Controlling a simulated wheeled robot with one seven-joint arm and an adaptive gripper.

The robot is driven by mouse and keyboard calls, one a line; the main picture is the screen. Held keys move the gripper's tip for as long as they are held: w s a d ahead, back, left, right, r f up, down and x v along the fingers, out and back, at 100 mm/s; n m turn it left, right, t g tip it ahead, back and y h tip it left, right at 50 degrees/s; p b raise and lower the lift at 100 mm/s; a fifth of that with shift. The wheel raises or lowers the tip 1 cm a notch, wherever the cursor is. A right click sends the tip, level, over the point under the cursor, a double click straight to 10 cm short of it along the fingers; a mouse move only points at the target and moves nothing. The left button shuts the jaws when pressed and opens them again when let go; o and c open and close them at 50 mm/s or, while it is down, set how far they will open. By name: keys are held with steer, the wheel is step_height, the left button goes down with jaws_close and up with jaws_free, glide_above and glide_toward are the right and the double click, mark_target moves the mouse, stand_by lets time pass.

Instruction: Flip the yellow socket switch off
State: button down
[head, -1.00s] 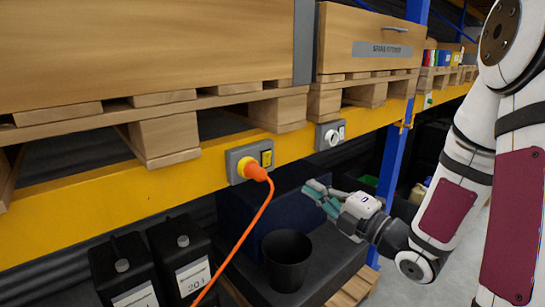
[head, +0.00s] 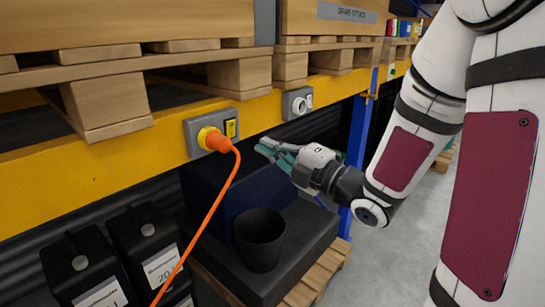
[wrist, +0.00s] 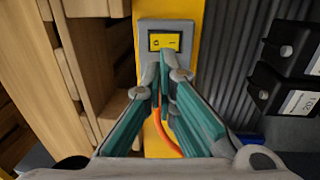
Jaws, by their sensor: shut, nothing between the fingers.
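The yellow socket switch (head: 231,128) sits on the right part of a grey box on the yellow beam. In the wrist view the switch (wrist: 165,41) shows a 0 on its left and a 1 on its right; which side is pressed in, I cannot tell. An orange plug (head: 217,142) sits in the yellow round socket left of the switch, with its cord hanging down. My gripper (head: 263,147) is shut and empty, a little right of and below the switch, apart from it in the head view. In the wrist view its fingertips (wrist: 164,72) point at the box and hide the socket.
A second grey box with a white round socket (head: 298,105) is further right on the beam (head: 90,170). Pallets with wooden crates stand above. Below are a black bucket (head: 260,240) and black canisters (head: 150,250). The orange cord (head: 205,225) hangs left of my gripper.

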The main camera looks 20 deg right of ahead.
mark_target(232, 125)
steer(key=x, duration=0.9)
steer(key=shift+w+a, duration=0.1)
steer(key=shift+w+a+r+g+p, duration=0.25)
steer(key=shift+r+g+p, duration=0.3)
steer(key=shift+g+p, duration=0.3)
steer(key=shift+h+p, duration=0.3)
steer(key=shift+h, duration=0.1)
steer(key=shift+w+f, duration=0.1)
steer(key=shift+w, duration=0.05)
